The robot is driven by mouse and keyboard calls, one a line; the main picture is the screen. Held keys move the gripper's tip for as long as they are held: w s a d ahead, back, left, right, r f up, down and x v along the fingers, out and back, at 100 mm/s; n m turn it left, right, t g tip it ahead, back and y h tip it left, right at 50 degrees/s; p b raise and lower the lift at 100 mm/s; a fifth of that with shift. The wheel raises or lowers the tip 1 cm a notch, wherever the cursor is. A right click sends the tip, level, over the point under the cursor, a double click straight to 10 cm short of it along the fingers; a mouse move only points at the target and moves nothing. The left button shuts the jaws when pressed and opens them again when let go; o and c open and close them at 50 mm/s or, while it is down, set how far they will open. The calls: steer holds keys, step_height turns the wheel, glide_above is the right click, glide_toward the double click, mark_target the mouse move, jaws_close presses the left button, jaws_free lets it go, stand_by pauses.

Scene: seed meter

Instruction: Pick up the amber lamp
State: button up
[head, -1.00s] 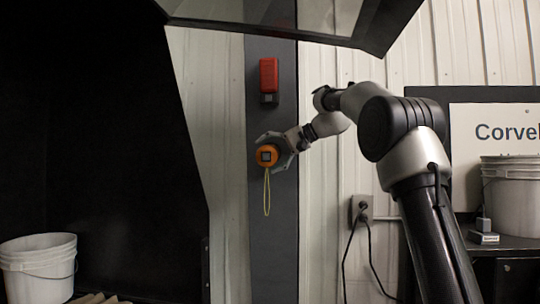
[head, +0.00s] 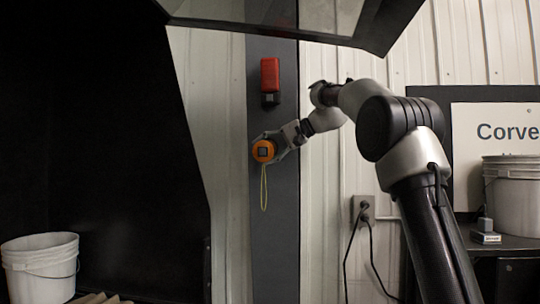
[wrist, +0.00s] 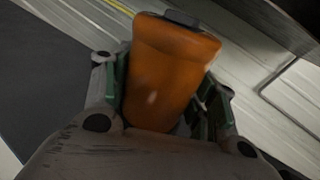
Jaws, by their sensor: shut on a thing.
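My gripper (head: 275,146) comes in from the right and is shut on the lamp. In the wrist view the lamp (wrist: 168,70) stands between the two green-padded fingers of my gripper (wrist: 160,95), filling the gap. The far side of the lamp is hidden, and I cannot tell whether it touches the post.
The red device (head: 270,76) is on the dark post (head: 273,220), above the lamp. A dark overhanging panel is at the top. A white bucket (head: 40,270) stands lower left. A wall outlet (head: 362,208) with hanging cords and a shelf with another bucket (head: 510,195) are at right.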

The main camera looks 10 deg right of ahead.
steer(key=s+a+r, duration=0.2)
steer(key=a+r, duration=0.1)
steer(key=a, duration=0.4)
steer(key=s+a+r, duration=0.2)
steer(key=a, duration=0.5)
steer(key=shift+s+a+r, duration=0.2)
steer(key=shift+s+r, duration=0.1)
steer(key=shift+r, duration=0.1)
